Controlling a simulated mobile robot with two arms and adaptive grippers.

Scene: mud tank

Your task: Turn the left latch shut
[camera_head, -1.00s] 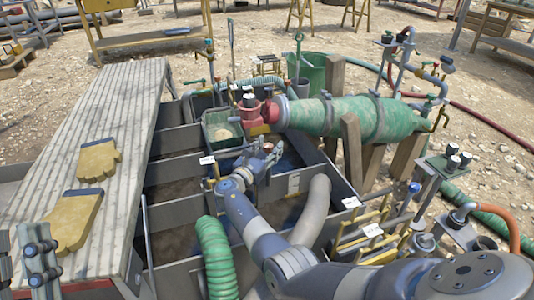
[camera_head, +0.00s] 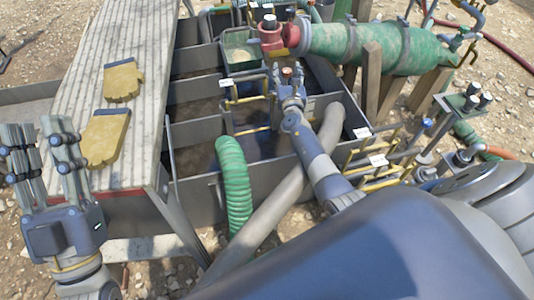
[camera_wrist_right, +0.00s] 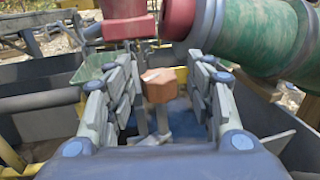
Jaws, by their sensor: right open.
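My right gripper (camera_head: 287,80) is over the tank in the head view, its fingers pointing to the red fitting. In the right wrist view, its fingers (camera_wrist_right: 163,65) are apart, on either side of a copper-brown block (camera_wrist_right: 165,86) on a grey stem. I see gaps between the block and both fingers. The block also shows small between the fingertips in the head view (camera_head: 287,72). I cannot tell whether this block belongs to the left latch; no part is clearly readable as a latch. My left gripper (camera_head: 42,130) is open and empty beside the plank table, fingers upward.
A red fitting (camera_head: 270,40) joins a green cylinder (camera_head: 350,45) on wooden posts beyond the tank. The grey tank (camera_head: 195,130) has several compartments. A green hose (camera_head: 234,180) hangs at its front. Yellow gloves (camera_head: 105,137) lie on the plank table (camera_head: 140,60).

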